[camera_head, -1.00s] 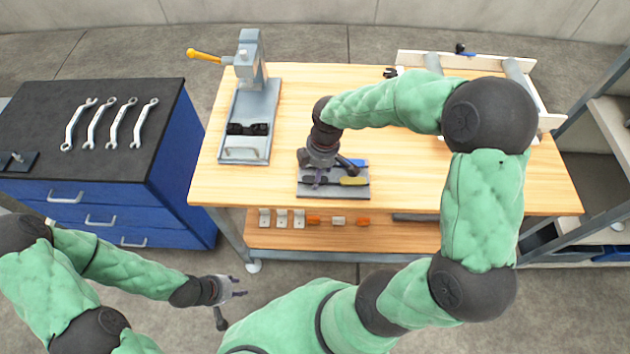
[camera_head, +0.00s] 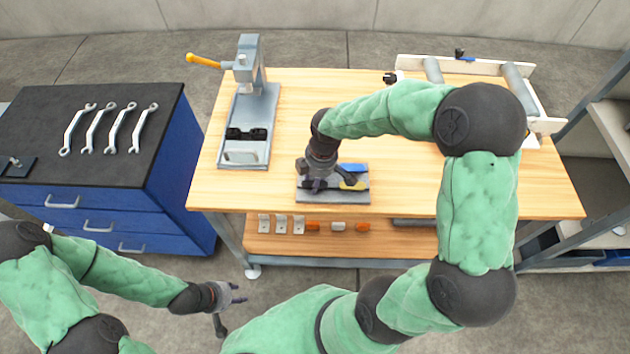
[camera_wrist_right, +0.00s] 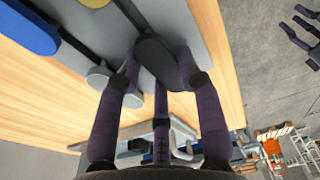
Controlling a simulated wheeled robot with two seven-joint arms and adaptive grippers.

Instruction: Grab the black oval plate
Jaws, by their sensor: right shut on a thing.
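The black oval plate (camera_wrist_right: 155,58) shows in the right wrist view as a dark rounded paddle with a narrower dark bar running up from it. My right gripper (camera_wrist_right: 158,70) has its purple fingers closed around this oval end, at the board on the table. In the head view my right gripper (camera_head: 316,186) covers most of the plate. My left gripper (camera_head: 239,293) is open and empty, low in front of the table. Its spread fingers also show in the right wrist view (camera_wrist_right: 300,35).
A grey board (camera_head: 335,196) under the right gripper also bears blue and yellow pieces. A grey press (camera_head: 253,100) stands to the left on the wooden table. A roller frame (camera_head: 465,65) stands at the back right. A blue cabinet (camera_head: 180,165) with wrenches is at left.

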